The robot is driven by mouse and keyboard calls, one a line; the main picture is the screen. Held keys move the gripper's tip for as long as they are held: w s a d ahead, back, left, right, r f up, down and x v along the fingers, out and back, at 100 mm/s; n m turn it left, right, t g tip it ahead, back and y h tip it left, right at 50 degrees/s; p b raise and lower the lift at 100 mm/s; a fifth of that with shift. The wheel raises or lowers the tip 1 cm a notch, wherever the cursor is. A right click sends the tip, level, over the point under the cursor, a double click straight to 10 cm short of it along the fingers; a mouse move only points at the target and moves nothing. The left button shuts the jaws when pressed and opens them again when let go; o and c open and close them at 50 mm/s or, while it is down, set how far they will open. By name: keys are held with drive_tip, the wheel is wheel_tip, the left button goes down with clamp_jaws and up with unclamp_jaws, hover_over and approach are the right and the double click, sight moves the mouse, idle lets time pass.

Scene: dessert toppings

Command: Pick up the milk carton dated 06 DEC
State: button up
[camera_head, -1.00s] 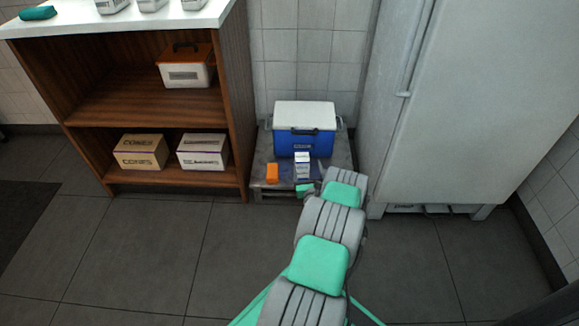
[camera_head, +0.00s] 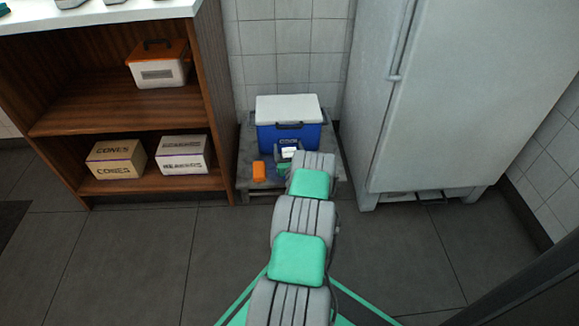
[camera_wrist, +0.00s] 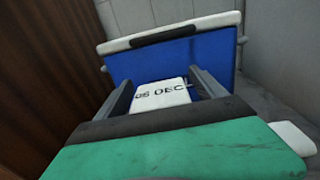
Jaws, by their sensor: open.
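A white milk carton (camera_wrist: 162,93) stands in front of the blue cooler in the wrist view, its top marked with a black date ending in DEC. The digit after the 0 looks like 5 or 6; I cannot tell which. My gripper (camera_wrist: 165,86) is open, with one finger on the left and one on the right of the carton; contact is not clear. The carton's lower part is hidden by my gripper body. In the head view only a bit of the white carton (camera_head: 289,150) shows beyond my arm.
A blue cooler (camera_head: 270,137) with a white lid stands on a low grey platform (camera_head: 246,160), close behind the carton. An orange item (camera_head: 259,171) sits left of the carton. A wooden shelf (camera_head: 216,110) stands at left and a white fridge (camera_head: 450,90) at right.

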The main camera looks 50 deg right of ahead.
clamp_jaws()
idle(0.8)
drive_tip(key=shift+r, duration=0.1)
